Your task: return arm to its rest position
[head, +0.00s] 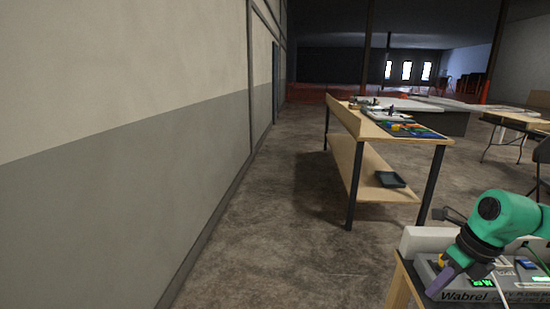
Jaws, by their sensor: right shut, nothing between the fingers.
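The grey console (464,296) with "Wabrel" lettering sits on a small table at the lower right. Green lit displays and a blue lit part show on it. My right arm, green with a dark wrist, comes in from the right edge over the console. My right gripper (439,285), with purple fingers, is shut and empty, pointing down at the console's left end. I cannot tell whether it touches the console. The arm hides part of the console, and the frame's edge cuts it off. My left gripper is out of view.
A wooden workbench (375,126) with several small items stands ahead, with a dark tray (390,179) on its lower shelf. A white block (427,240) lies behind the console. A wall (120,150) runs along the left. The concrete floor (270,245) between is clear.

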